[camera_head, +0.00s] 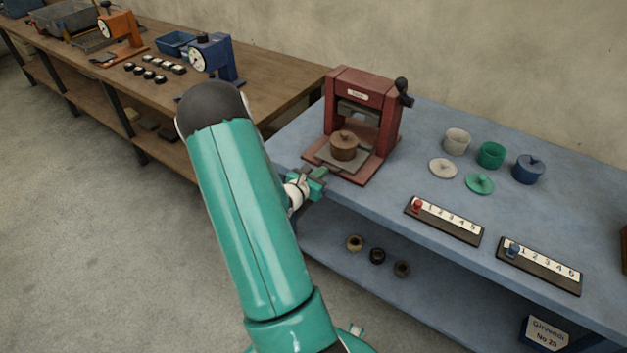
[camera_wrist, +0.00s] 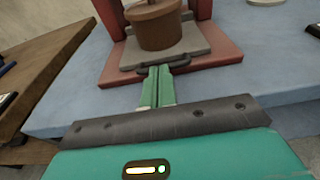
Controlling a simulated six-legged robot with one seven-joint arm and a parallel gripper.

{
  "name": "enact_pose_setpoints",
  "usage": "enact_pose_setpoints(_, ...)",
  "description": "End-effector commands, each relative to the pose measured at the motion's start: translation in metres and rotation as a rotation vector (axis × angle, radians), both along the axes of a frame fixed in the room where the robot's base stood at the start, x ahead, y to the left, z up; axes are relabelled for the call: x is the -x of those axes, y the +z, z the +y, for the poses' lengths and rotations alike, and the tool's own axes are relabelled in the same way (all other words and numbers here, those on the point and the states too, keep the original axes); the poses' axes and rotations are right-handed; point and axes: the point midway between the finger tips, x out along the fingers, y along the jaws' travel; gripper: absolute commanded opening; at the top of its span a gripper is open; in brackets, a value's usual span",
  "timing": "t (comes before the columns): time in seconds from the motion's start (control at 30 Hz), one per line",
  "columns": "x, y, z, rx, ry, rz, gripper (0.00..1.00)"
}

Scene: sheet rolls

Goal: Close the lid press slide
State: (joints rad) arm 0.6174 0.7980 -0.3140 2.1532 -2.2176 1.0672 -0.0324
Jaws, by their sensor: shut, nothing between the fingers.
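The lid press (camera_head: 366,108) is a red frame with a black knob at its upper right, standing on the blue table. Its grey slide plate (camera_head: 339,160) extends out at the front and bears a brown lidded pot (camera_head: 344,147). In the wrist view the slide plate (camera_wrist: 183,50) has a dark handle (camera_wrist: 163,64) on its front edge, and the brown pot (camera_wrist: 157,27) sits on it. My gripper (camera_head: 322,172) is shut and empty, its green fingertips (camera_wrist: 159,72) right at the handle. I cannot tell whether they touch it. The press's top is outside the wrist view.
On the blue table (camera_head: 300,130), right of the press, are a white cup (camera_head: 457,141), green cup (camera_head: 491,154), blue lidded pot (camera_head: 529,169) and loose lids. Two numbered slider strips (camera_head: 443,221) lie in front. A wooden bench (camera_head: 280,85) stands left.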

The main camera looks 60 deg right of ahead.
Motion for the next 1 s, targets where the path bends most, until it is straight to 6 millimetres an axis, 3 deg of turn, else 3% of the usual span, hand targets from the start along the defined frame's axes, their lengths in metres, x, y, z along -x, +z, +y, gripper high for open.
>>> enact_pose_setpoints(0.1,0.006,0.0,-0.034,0.003,-0.003,0.001,0.0)
enact_pose_setpoints(0.3,0.012,0.0,-0.071,0.0,-0.001,0.001,0.0)
enact_pose_setpoints(1.0,0.005,0.002,-0.069,0.0,0.001,0.001,0.0)
